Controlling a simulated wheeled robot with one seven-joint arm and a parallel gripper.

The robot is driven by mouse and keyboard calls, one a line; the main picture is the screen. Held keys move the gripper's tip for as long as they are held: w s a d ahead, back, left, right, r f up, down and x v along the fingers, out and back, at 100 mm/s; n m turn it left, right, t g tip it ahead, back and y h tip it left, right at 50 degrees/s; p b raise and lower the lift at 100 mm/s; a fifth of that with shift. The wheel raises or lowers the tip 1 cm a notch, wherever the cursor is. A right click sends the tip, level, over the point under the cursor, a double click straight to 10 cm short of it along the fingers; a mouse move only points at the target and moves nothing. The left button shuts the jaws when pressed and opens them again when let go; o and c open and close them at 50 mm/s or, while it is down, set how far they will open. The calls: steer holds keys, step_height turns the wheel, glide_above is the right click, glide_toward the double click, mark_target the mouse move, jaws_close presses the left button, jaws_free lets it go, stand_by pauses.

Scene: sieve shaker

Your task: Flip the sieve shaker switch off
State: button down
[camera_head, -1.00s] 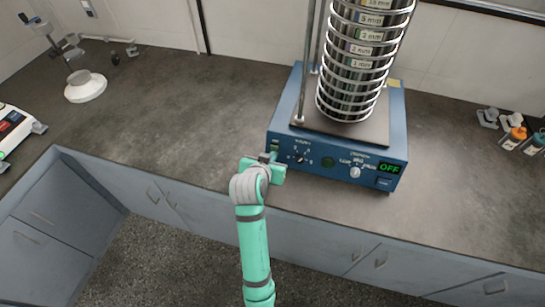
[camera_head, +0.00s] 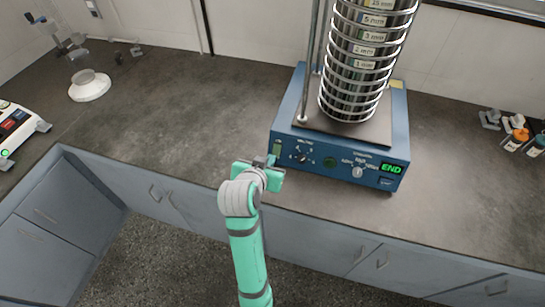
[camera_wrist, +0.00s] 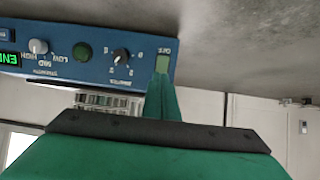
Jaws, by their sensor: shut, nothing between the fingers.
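The blue sieve shaker (camera_head: 340,168) stands on the bench with its stack of sieves on top. Its green power switch (camera_head: 277,148) is at the left end of the front panel; it also shows in the upside-down wrist view (camera_wrist: 162,62). The small display (camera_head: 391,168) at the panel's right end reads END in green. My gripper (camera_head: 271,161) is shut and empty, just in front of the switch. In the wrist view, my fingertips (camera_wrist: 162,77) overlap the switch's edge; whether they touch it I cannot tell. The switch's rocker position is too small to read.
Black and white knobs (camera_head: 357,172) and a round green button (camera_head: 330,162) sit right of the switch. Metal rods rise beside the sieve stack (camera_head: 362,60). Small bottles (camera_head: 517,139) stand at the far right.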

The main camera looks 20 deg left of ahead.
steer(key=v, duration=0.6)
steer(key=shift+w+r, duration=0.15)
steer(key=shift+r, duration=0.15)
steer(key=s+d+f+n+t+y, duration=0.1)
steer(key=s+d+f, duration=0.35)
steer(key=f, duration=0.25)
steer(key=s+d+f+n+t, duration=0.1)
steer(key=s+d+f, duration=0.2)
steer(key=s+f, duration=0.3)
steer(key=s+d+r+m+t, duration=0.1)
steer(key=s+d, duration=0.2)
steer(key=s, duration=0.7)
steer(key=s+d+t, duration=0.1)
steer(key=s+d, duration=0.3)
steer(key=s, duration=0.6)
steer(key=shift+s+r+m+h, duration=0.35)
steer(key=shift+r+m+h, duration=0.05)
